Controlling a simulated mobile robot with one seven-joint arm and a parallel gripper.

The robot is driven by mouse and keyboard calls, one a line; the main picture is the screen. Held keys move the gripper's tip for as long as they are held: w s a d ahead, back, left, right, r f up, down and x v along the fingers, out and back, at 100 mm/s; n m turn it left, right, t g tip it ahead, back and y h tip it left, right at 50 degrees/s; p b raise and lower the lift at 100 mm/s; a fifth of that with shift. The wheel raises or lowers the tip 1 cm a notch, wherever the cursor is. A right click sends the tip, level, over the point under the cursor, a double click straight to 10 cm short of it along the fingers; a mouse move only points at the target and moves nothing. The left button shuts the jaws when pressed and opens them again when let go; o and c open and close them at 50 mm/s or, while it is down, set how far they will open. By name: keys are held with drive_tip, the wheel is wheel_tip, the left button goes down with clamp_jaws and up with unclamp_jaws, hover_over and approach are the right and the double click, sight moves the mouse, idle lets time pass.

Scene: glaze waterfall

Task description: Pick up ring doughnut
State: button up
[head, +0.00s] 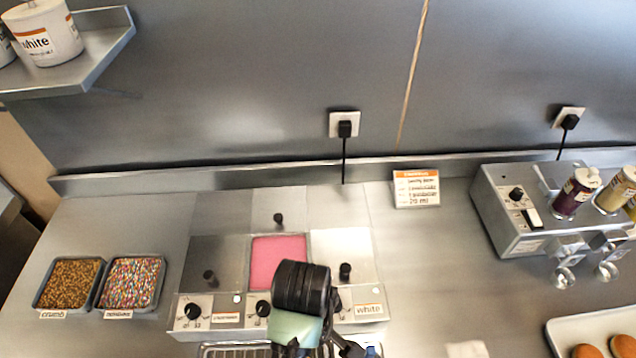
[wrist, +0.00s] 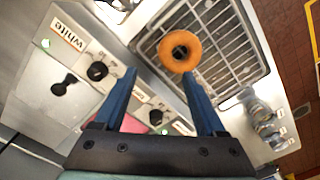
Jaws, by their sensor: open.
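The ring doughnut (wrist: 198,44) is golden brown with a dark centre hole, seen in the wrist view. It lies on a wire rack (wrist: 232,62) set in a metal tray. My gripper (wrist: 160,84) is open and empty, its two blue fingers pointing toward the doughnut. The right fingertip appears close to the doughnut's lower edge in the picture; whether they touch cannot be told. In the head view my arm covers the area in front of the glaze unit. There only part of the rack (head: 222,351) shows at the bottom edge, and the doughnut is not visible.
The glaze unit holds an open pink glaze well (head: 277,256) beside covered wells, with knobs along its front. A crumb tray (head: 68,284) and a sprinkle tray (head: 131,281) stand at left. A filling machine (head: 520,212) and a tray of buns (head: 604,329) are at right. Counter between is mostly clear.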

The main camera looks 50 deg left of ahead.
drive_tip(key=s+f, duration=0.1)
drive_tip(key=f, duration=0.1)
drive_tip(key=s+f, duration=0.1)
drive_tip(key=f, duration=0.1)
drive_tip(key=shift+s, duration=0.2)
drive_tip(key=shift+w+f, duration=0.2)
drive_tip(key=shift+f, duration=0.4)
drive_tip(key=shift+w+f, duration=0.2)
drive_tip(key=shift+f, duration=0.4)
drive_tip(key=shift+w+f, duration=0.1)
drive_tip(key=shift+f, duration=0.2)
drive_tip(key=shift+f+p, duration=0.3)
drive_tip(key=shift+f, duration=0.1)
drive_tip(key=shift+f+p, duration=0.4)
drive_tip(key=shift+f, duration=1.75)
clamp_jaws()
